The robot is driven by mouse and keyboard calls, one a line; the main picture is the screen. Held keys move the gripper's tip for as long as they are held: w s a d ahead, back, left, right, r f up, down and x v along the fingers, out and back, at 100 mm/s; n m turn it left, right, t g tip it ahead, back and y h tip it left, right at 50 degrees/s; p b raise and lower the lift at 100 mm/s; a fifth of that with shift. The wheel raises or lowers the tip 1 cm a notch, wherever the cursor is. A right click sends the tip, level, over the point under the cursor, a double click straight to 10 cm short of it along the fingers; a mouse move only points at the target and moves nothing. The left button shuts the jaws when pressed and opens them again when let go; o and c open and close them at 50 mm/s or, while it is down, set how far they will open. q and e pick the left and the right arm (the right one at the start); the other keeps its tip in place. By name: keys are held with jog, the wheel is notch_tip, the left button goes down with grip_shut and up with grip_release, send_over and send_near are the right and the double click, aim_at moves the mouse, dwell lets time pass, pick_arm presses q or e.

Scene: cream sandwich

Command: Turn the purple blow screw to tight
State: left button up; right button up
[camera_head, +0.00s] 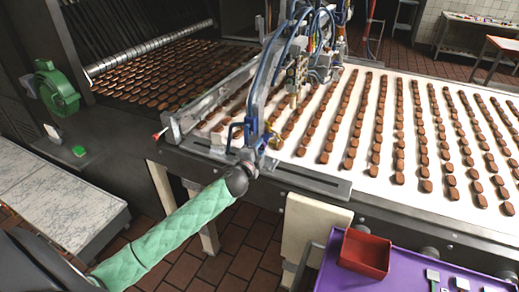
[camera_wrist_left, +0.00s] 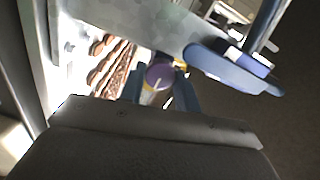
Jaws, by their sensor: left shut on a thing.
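The purple blow screw (camera_wrist_left: 159,75) shows in the left wrist view as a small round purple knob with a pale line on its face. My left gripper (camera_wrist_left: 161,88) has its two blue fingers on either side of the screw and is shut on it. In the head view my left gripper (camera_head: 250,138) is at the lower end of the grey-blue machine frame, above the near edge of the conveyor. The screw itself cannot be made out there. My right gripper is not in view.
A white conveyor (camera_head: 350,130) carries rows of brown biscuits. The grey-blue frame (camera_wrist_left: 130,25) passes close to my left gripper, with a blue lever (camera_wrist_left: 230,68) at its right. A red bin (camera_head: 365,253) stands on a purple table (camera_head: 408,262) at front right. A green motor (camera_head: 57,90) is at left.

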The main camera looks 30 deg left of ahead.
pick_arm(q)
jog(key=o, duration=0.9)
jog(key=shift+o, duration=0.4)
jog(key=shift+s+f, duration=0.15)
jog(key=shift+s, duration=0.15)
jog(key=shift+s+d+f+b, duration=0.1)
jog(key=shift+s+d+b, duration=0.05)
jog(key=shift+s+b, duration=0.8)
jog(key=shift+s+d+r+b, duration=0.15)
jog(key=shift+s+b, duration=0.25)
jog(key=shift+s, duration=0.9)
jog(key=shift+s+r+b, duration=0.1)
jog(key=shift+s+b, duration=0.3)
jog(key=shift+s, duration=0.9)
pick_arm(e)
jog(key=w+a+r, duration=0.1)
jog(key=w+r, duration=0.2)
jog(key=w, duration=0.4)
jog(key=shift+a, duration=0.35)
